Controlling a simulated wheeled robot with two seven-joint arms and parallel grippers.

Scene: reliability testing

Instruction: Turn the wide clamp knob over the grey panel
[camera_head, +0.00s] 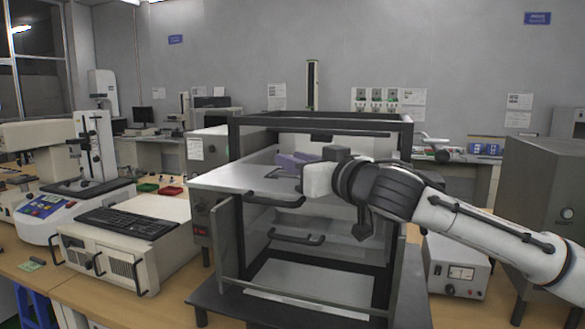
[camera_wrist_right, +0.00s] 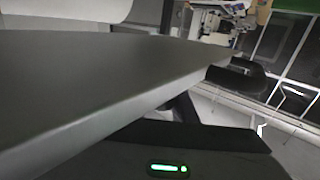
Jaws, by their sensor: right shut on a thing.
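The grey panel (camera_head: 238,178) is a flat plate across the upper part of a black-framed open enclosure in the head view. A purple wide-shaped piece, which looks like the clamp knob (camera_head: 293,160), lies over the panel's back right part. My right gripper (camera_head: 305,176) reaches in from the right, low over the panel and against the purple piece. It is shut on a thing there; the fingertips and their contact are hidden. In the right wrist view a large grey surface (camera_wrist_right: 90,85) fills the near left and hides the fingers. My left gripper is not in view.
A keyboard (camera_head: 126,222) lies on a white instrument to the left. A metered box (camera_head: 457,268) and a grey cabinet (camera_head: 545,195) stand on the right.

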